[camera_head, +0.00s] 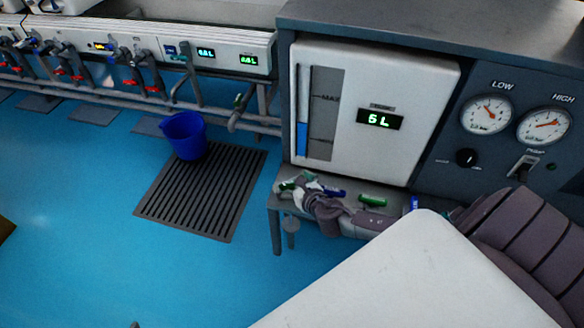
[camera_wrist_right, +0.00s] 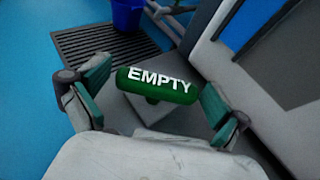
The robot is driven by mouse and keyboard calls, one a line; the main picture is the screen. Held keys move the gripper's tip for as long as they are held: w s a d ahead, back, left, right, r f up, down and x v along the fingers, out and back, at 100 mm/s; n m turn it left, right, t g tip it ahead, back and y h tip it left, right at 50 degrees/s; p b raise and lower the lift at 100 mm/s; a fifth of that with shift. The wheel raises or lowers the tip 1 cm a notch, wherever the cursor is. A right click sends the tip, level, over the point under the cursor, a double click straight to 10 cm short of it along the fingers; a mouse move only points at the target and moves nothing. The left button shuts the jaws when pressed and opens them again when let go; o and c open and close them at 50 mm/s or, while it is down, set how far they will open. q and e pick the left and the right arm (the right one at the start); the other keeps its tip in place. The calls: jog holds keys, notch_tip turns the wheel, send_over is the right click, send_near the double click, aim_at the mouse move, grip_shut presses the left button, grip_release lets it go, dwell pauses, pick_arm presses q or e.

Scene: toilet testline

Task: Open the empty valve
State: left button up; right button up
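The empty valve has a green rounded handle marked EMPTY (camera_wrist_right: 157,85), seen in the right wrist view. It lies crosswise between the fingers of my right gripper (camera_wrist_right: 152,102), which are spread apart. A gap shows at the handle's left end; its right end is close to the right finger. I cannot tell whether they touch. In the head view my right gripper (camera_head: 305,187) is at the left end of the low grey shelf (camera_head: 277,207), and the EMPTY handle is hard to make out there. My left gripper is not in view.
A panel reading 5 L (camera_head: 380,119) stands behind the shelf. Another green handle (camera_head: 372,200) and blue handles (camera_head: 333,191) sit along the shelf. A blue bucket (camera_head: 186,134) stands on a dark floor grate (camera_head: 205,190).

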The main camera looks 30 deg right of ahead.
jog(key=shift+r, duration=0.1)
jog(key=v, duration=1.2)
